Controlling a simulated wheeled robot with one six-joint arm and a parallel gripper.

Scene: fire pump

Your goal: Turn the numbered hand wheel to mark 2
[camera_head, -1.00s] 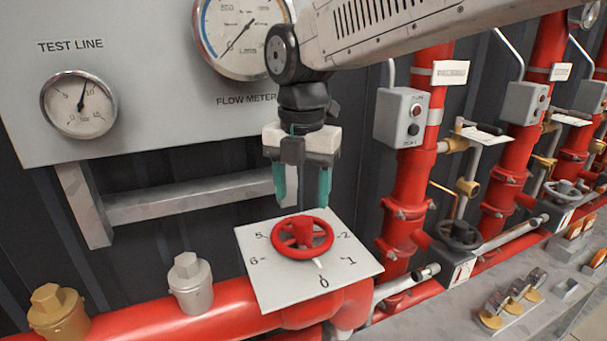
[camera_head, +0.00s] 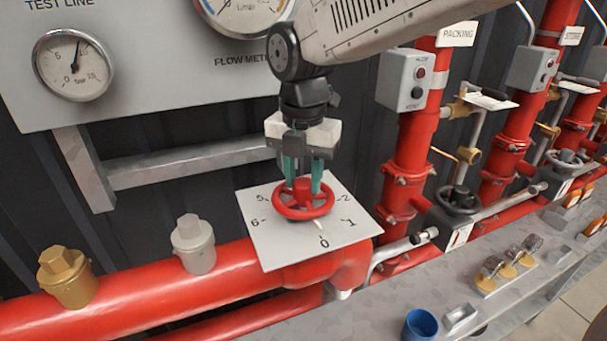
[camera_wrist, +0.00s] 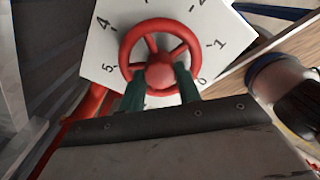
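The red hand wheel (camera_head: 303,200) sits on a white square dial plate (camera_head: 265,240) with numbers around it. Its small white pointer (camera_head: 318,224) is at mark 0 (camera_head: 323,242); mark 2 (camera_head: 347,197) is at the upper right. My gripper (camera_head: 303,184) comes down from above, its two teal fingers on either side of the hub. In the wrist view, my gripper (camera_wrist: 160,76) has its fingertips inside the rim, close against the hub (camera_wrist: 160,71). The fingers look closed on the hub. The wheel's far side is partly hidden by the fingers.
A grey gauge panel (camera_head: 150,90) stands behind to the left. Red vertical pipes (camera_head: 412,160) with a grey control box (camera_head: 403,80) rise at the right. A silver cap (camera_head: 193,245) and a brass cap (camera_head: 67,277) stand on the red pipe at left. A blue cup (camera_head: 420,325) is at the bottom.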

